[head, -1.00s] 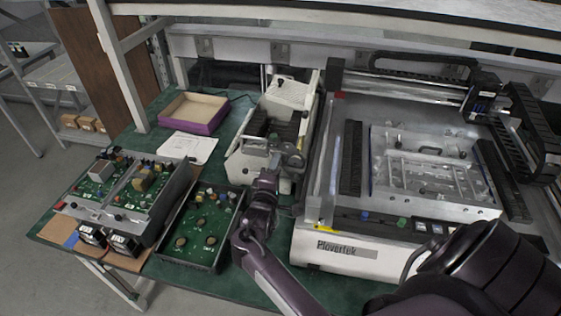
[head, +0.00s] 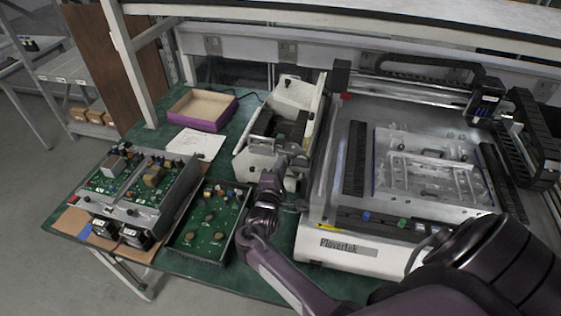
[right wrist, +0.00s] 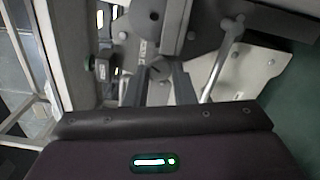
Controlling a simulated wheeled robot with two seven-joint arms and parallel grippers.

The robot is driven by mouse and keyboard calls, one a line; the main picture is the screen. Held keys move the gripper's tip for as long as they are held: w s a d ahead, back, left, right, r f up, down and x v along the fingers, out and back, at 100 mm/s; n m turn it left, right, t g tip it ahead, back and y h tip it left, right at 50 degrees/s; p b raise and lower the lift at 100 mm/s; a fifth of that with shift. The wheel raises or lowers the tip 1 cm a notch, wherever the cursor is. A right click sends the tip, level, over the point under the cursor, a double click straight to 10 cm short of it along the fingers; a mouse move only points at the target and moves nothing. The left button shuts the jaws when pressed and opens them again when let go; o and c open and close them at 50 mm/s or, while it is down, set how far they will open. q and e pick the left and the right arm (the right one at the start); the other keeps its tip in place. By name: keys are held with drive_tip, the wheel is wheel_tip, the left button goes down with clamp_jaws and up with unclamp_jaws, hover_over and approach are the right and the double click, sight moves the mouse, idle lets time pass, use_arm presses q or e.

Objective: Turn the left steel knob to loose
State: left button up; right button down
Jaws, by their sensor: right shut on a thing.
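My right gripper (head: 284,160) is at the front of the small white machine (head: 294,92) in the middle of the table. In the right wrist view its two fingers (right wrist: 159,82) are shut on a small round grey steel knob (right wrist: 159,67), with one finger on each side of it. In the head view the gripper and wrist hide this knob. I cannot read any loose or tight marking near it. My left gripper is not in view.
The large Plovertek machine (head: 349,247) stands close on the right of my right forearm. A black tray with a green board (head: 209,215) and an opened electronics unit (head: 136,187) lie to the left. A purple box (head: 201,109) and a paper sheet (head: 196,144) lie behind them.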

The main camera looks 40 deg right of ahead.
use_arm(q)
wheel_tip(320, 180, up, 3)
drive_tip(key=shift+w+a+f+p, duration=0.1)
drive_tip(key=shift+p, duration=0.65)
use_arm(e)
drive_tip(key=n, duration=0.2)
drive_tip(key=shift+d+r+n, duration=0.15)
drive_tip(key=shift+d+n, duration=0.05)
drive_tip(key=shift+n, duration=0.2)
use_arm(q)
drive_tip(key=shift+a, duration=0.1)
use_arm(e)
drive_tip(key=c, duration=1.5)
unclamp_jaws()
drive_tip(key=shift+o, duration=1.3)
drive_tip(key=shift+w+d, duration=0.1)
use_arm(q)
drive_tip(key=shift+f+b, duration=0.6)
use_arm(e)
drive_tip(key=v, duration=0.8)
